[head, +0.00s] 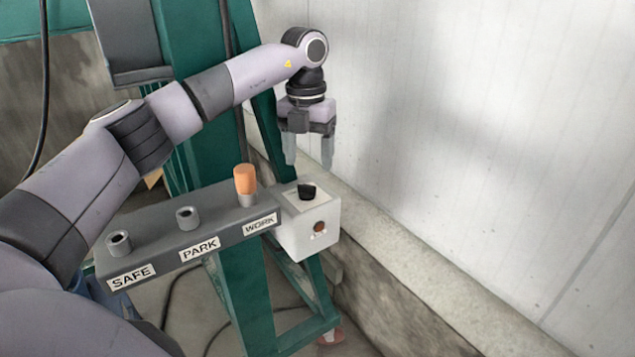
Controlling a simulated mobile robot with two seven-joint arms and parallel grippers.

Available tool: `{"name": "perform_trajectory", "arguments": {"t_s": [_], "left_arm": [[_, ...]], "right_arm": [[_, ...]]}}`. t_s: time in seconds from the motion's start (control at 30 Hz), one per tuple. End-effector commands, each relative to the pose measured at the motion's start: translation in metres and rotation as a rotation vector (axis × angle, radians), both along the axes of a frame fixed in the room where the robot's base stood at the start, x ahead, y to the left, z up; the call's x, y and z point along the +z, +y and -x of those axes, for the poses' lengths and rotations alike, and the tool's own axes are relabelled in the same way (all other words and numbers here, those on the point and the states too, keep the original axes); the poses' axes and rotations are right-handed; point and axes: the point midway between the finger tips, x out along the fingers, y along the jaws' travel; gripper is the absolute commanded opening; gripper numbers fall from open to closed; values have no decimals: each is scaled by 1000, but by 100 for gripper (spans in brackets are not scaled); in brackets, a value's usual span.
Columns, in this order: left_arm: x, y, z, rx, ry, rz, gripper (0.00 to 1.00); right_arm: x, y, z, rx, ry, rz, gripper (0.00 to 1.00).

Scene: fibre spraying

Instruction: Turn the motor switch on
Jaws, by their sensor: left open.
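The motor switch is a black knob (307,191) on top of a white box (312,232) at the right end of a grey labelled bar. A small round brown spot shows on the box's front face. My left gripper (308,158) points down with its two fingers apart. It is empty and hangs just above and behind the knob in the picture, apart from it. My right gripper is out of view.
The grey bar (190,240) has holders labelled SAFE, PARK and WORK. An orange plug (245,179) stands in the WORK holder; the other two are empty. A green frame (245,290) stands below. A white wall (470,120) closes off the right.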

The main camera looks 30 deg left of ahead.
Motion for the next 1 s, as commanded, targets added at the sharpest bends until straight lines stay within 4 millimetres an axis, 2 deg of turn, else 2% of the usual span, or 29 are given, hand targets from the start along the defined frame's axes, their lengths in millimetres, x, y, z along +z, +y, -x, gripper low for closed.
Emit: {"name": "perform_trajectory", "arguments": {"t_s": [0.13, 0.4, 0.53, 0.9, 0.97, 1.0], "left_arm": [[-5, 10, 2, 23, 6, -30, 68], [-46, 9, 2, 20, 6, -27, 68], [-60, 9, 2, 19, 5, -27, 68], [-67, 8, 1, 18, 1, -25, 68], [-67, 8, 1, 18, 2, -25, 49], [-67, 8, 1, 18, 2, -25, 36]], "right_arm": [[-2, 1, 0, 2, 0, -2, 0], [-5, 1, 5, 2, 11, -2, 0], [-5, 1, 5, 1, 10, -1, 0], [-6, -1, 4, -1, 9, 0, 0], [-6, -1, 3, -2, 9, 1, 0], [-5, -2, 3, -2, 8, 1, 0]]}}
